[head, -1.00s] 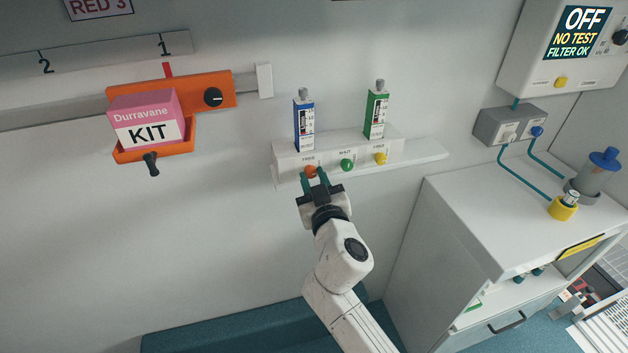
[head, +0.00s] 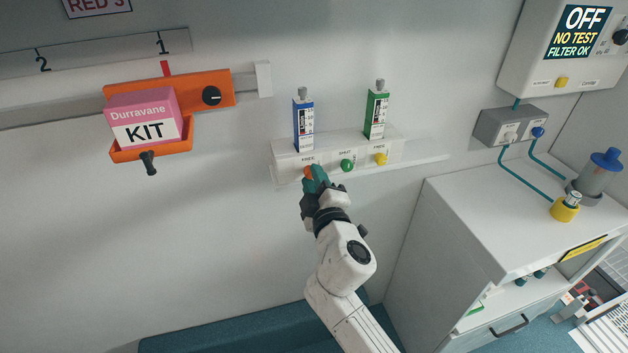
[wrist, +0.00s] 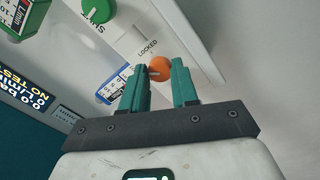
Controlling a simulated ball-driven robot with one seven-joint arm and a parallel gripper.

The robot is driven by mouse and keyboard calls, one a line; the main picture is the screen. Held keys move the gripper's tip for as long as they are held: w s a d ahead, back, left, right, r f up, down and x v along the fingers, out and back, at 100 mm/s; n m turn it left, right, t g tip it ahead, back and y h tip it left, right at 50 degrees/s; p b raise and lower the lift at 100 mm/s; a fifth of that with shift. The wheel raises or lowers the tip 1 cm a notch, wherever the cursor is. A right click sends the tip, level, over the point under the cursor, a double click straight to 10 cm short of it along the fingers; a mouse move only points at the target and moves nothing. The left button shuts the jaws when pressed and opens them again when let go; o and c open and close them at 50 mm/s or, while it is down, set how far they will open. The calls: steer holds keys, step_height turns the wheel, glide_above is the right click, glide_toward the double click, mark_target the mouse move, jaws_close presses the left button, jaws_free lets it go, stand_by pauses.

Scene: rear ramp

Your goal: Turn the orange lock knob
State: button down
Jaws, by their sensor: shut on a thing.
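The orange lock knob (wrist: 161,67) sits on the white panel next to a "LOCKED" label in the wrist view, with a pale line across its face pointing towards the left finger. In the head view the knob (head: 308,172) is mostly hidden behind the teal fingers. My gripper (head: 315,180) is shut on the knob, with one finger on either side of it in the wrist view (wrist: 160,80).
A green knob (head: 347,165) and a yellow knob (head: 381,159) stand to the right on the same panel. Blue (head: 304,122) and green (head: 376,113) gauges rise above it. An orange carrier with a pink kit box (head: 143,116) is at left, a white cabinet (head: 500,220) at right.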

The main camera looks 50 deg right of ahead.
steer(key=shift+n+y+p, duration=0.3)
steer(key=shift+n+p, duration=0.5)
steer(key=shift+n, duration=3.1)
steer(key=c, duration=0.9)
jaws_free()
steer(key=shift+o, duration=0.2)
steer(key=b+v, duration=0.3)
steer(key=v, duration=0.7)
steer(key=shift+s+a+f, duration=0.2)
steer(key=shift+s, duration=0.15)
